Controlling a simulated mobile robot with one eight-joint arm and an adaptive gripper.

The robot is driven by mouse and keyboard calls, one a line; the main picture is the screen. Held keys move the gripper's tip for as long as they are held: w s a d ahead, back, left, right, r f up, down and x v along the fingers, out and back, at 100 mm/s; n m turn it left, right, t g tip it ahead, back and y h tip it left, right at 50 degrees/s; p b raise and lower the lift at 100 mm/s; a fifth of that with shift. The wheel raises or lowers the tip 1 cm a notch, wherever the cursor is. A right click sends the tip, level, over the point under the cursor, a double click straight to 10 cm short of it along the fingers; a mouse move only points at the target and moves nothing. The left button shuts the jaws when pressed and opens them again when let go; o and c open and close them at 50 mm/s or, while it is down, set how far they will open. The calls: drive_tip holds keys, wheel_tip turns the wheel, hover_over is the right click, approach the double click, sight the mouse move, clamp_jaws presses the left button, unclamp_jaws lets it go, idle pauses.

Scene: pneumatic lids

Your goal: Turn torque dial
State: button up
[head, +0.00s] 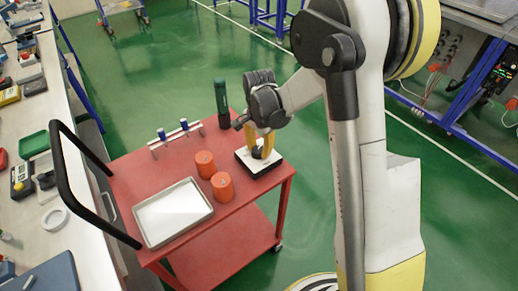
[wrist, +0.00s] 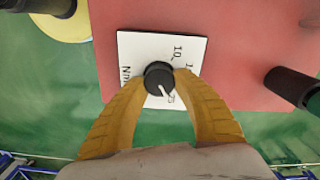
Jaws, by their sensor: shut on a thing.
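The torque dial is a round black knob (wrist: 159,79) with a white pointer line, on a white plate (wrist: 132,45) with printed numbers and "Nm". In the wrist view the pointer aims down and to the right. In the head view the plate (head: 270,165) tops a dark-sided box at the right corner of the red cart. My gripper (wrist: 160,85) has yellow fingers, one on each side of the knob, with their tips shut on it. In the head view my gripper (head: 262,151) reaches down onto the box and hides most of the knob.
On the red cart (head: 180,165) stand two orange cylinders (head: 222,187), a white tray (head: 172,212), a small rack with blue-topped parts (head: 175,135) and a dark green cylinder (head: 221,100) close to my gripper. A cluttered bench (head: 30,120) runs along the left.

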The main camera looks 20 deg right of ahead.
sight(259, 149)
drive_tip(key=o, duration=1.2)
drive_tip(key=shift+r, duration=0.1)
wheel_tip(259, 149, up, 12)
drive_tip(key=shift+f, duration=0.1)
drive_tip(key=s+r+n+t, duration=0.2)
drive_tip(key=s+n, duration=0.1)
drive_tip(key=s, duration=0.3)
drive_tip(key=s+r+n+t, duration=0.2)
drive_tip(key=s+n, duration=0.2)
drive_tip(key=s, duration=0.3)
drive_tip(key=s+r+n+t, duration=0.3)
drive_tip(key=s+n, duration=0.1)
drive_tip(key=s, duration=0.3)
drive_tip(key=shift+s+a, duration=0.15)
drive_tip(key=shift+a, duration=0.05)
